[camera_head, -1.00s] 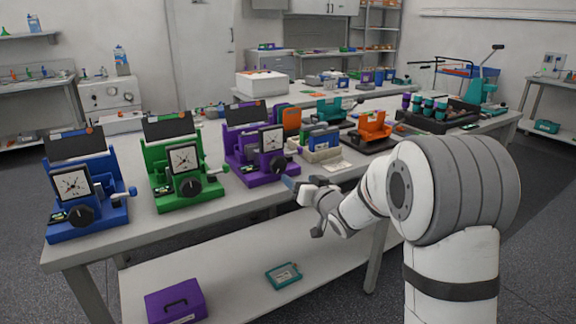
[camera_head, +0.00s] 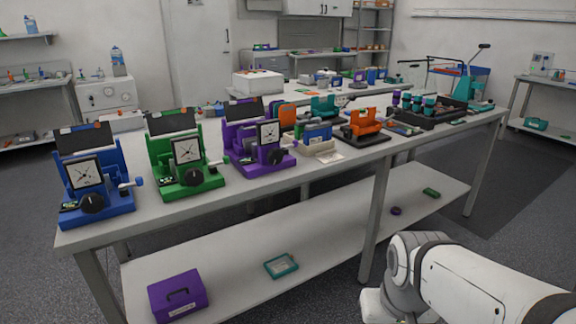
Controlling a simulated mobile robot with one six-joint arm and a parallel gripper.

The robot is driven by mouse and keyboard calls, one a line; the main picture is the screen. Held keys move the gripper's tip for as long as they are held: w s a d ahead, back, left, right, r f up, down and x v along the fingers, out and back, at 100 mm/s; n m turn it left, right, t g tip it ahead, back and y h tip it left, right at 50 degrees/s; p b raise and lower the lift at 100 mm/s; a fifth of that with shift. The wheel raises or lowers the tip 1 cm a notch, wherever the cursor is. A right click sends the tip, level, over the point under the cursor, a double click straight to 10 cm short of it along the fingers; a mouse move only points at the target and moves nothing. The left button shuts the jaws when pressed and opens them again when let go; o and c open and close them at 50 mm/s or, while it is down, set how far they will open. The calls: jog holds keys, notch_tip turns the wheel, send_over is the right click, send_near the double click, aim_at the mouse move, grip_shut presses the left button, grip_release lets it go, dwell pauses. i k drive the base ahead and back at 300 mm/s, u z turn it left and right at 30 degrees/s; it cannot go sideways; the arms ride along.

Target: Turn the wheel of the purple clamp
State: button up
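The purple clamp (camera_head: 252,142) stands on the workbench, third from the left, beside the green clamp (camera_head: 182,158) and the blue clamp (camera_head: 90,180). It has a dark tilted panel at the back, a square white dial and a dark round wheel (camera_head: 275,157) low on its front. A small pale handle shows at its right side. My arm is at the lower right, low in front of the bench and apart from the clamp. My gripper is not in view; only white and grey arm links show.
The workbench top (camera_head: 215,211) has a narrow bare front edge. An orange device (camera_head: 364,123) and holders stand right of the purple clamp. The lower shelf (camera_head: 235,275) holds a purple box (camera_head: 177,296) and a teal tray (camera_head: 281,266). Floor is clear at right.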

aim_at(275, 156)
jog(key=k, duration=1.05)
jog(key=u, duration=0.2)
jog(key=i, duration=1.7)
jog(key=z, duration=0.75)
